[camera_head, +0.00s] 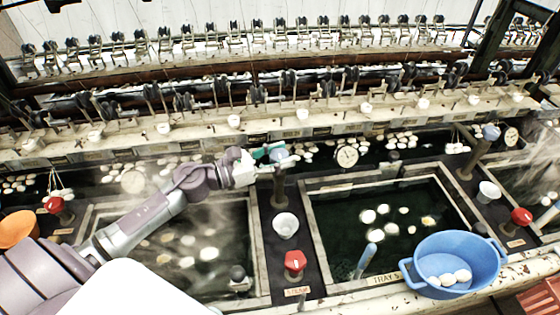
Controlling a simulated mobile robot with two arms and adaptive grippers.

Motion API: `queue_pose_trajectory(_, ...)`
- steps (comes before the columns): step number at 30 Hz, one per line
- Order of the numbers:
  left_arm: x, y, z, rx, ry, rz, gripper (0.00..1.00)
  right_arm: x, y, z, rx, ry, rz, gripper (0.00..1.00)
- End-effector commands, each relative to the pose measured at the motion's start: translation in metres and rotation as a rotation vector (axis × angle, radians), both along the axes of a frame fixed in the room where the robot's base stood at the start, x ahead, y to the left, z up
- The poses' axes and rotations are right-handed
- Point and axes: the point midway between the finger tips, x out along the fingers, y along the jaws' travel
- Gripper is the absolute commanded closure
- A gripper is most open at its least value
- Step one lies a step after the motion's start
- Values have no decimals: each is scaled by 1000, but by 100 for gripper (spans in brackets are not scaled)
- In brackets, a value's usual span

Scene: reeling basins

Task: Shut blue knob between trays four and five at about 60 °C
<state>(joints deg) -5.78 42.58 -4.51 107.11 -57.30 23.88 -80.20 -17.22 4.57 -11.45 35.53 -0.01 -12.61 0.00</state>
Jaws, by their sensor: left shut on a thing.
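The blue knob (279,154) tops a dark post between the steaming middle tray (256,245) and the dark-water tray (313,223) to its right. My left gripper (263,156) reaches in from the left and is shut on this knob, its fingers covering part of it. A round dial thermometer (347,156) stands behind the right tray; its reading is too small to tell. A label beginning "TRAY" (384,280) is on the front rim, its number hidden or unreadable. My right gripper is not in view.
A red knob (294,261) and a white cup (286,225) stand in front of the post. A blue basin (455,254) with white cocoons sits on the front right edge. Another blue knob (491,131) is farther right. An orange bowl (17,229) is at left.

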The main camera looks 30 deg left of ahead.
Motion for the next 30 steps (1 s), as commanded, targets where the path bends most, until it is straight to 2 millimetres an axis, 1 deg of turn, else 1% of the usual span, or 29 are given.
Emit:
queue_pose_trajectory(12,0,0,1,0,0,-10,90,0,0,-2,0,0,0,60)
queue_pose_trajectory(13,0,0,1,0,0,-10,53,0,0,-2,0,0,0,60)
queue_pose_trajectory(17,0,0,1,0,0,-9,32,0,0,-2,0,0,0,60)
queue_pose_trajectory(18,0,0,1,0,0,-9,29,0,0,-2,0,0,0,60)
queue_pose_trajectory(26,0,0,0,0,0,-9,29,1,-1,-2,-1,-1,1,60)
queue_pose_trajectory(30,-5,4,0,-2,1,-7,29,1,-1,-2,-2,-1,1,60)
